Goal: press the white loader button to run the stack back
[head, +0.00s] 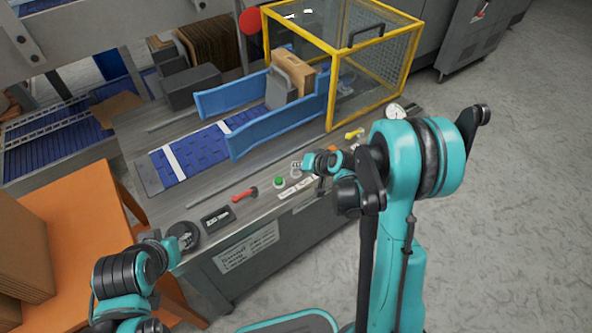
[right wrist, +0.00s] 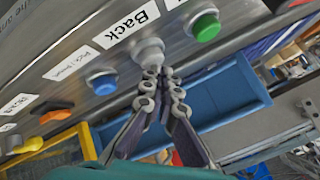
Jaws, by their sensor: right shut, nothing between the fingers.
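The white loader button (right wrist: 148,52) sits beside a label reading "Back" in the right wrist view. My right gripper (right wrist: 160,76) is shut and empty, its fingertips at the white button's face; I cannot tell whether the button is pushed in. In the head view my right gripper (head: 300,166) is at the panel edge and largely covers the button. A brown stack of blanks (head: 205,42) stands at the back left. My left gripper (head: 184,238) is by a dark round knob at the panel's left end; its fingers are too small to judge.
A green button (head: 280,182) and red-handled lever (head: 245,194) lie left of the right gripper. A blue button (right wrist: 103,83) and orange switch (right wrist: 57,107) neighbour the white one. A yellow-framed guard (head: 330,100) and blue-railed conveyor (head: 190,152) stand behind. An orange table (head: 95,205) is at left.

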